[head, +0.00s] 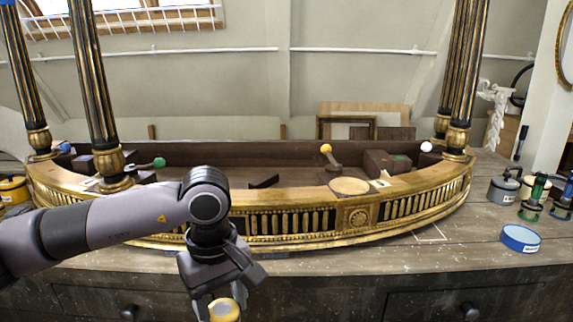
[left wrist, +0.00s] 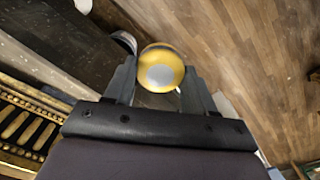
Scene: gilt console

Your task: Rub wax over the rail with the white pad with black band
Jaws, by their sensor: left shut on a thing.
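My left gripper (head: 222,300) is low in front of the console, at the bottom edge of the head view. It is shut on a yellow round knob (left wrist: 171,60) with a pale grey disc on its face. The yellow knob (head: 225,311) also shows in the head view, cut off by the frame edge. I cannot make out a white pad with a black band on it. The gilt curved rail (head: 410,185) runs along the console front, behind my left arm and apart from the gripper. A white ball (head: 427,146) sits at the console's right. My right gripper is not in view.
Fluted black and gold columns (head: 90,80) rise at both ends. Green (head: 159,163) and yellow (head: 326,148) knobs stand inside the console. A blue tin (head: 520,238), grey pot (head: 503,188) and green-topped items (head: 537,187) stand right; a yellow tin (head: 13,190) stands left.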

